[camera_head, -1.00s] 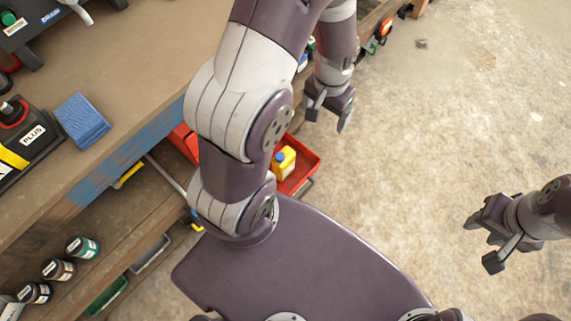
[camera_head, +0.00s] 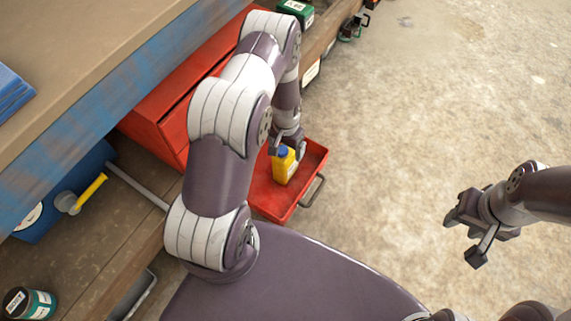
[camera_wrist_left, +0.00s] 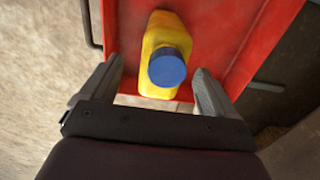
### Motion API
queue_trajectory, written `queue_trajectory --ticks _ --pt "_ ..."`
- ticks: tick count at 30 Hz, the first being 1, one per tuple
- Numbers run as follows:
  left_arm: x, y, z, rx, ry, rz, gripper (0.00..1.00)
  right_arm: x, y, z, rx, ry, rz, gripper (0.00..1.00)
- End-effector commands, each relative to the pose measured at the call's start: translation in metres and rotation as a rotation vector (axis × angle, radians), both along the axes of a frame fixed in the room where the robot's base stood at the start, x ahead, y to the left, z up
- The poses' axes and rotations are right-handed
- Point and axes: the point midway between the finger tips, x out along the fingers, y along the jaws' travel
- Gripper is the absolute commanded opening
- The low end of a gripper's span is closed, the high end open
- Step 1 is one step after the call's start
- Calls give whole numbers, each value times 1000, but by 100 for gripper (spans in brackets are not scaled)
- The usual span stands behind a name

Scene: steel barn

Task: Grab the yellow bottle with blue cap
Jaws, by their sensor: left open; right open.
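The yellow bottle (camera_head: 286,166) with its blue cap (camera_head: 283,151) stands in the open red drawer (camera_head: 313,158). In the left wrist view the bottle (camera_wrist_left: 161,38) and cap (camera_wrist_left: 167,68) lie ahead of and between the two fingers. My left gripper (camera_head: 288,150) is at the bottle in the head view, partly behind its top. It is open in the left wrist view (camera_wrist_left: 158,88), with a finger on either side and visible gaps to the bottle. My right gripper (camera_head: 468,236) is open and empty over the floor at the right.
The red tool cabinet (camera_head: 165,118) stands under the workbench (camera_head: 75,75), left of the drawer. The drawer's walls surround the bottle. A dark jar (camera_head: 28,303) stands on the lower shelf. The concrete floor (camera_head: 420,110) to the right is clear.

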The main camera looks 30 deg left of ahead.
Motion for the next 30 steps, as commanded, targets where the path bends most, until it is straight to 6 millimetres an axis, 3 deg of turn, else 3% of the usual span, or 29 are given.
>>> queue_trajectory --ticks 6,13,14,22,30 --pt "5 4 -45 -1 1 -1 89 0 0 -35 0 0 0 43" --pt "5 4 -46 -1 -2 -1 89 0 0 -33 0 0 0 43" --pt "5 4 -46 -1 -2 0 86 0 0 -33 0 0 0 43" --pt "5 4 -46 -1 -1 0 0 0 0 -33 0 0 0 43" --pt "6 4 -45 0 -3 0 0 0 0 -32 0 0 0 43"
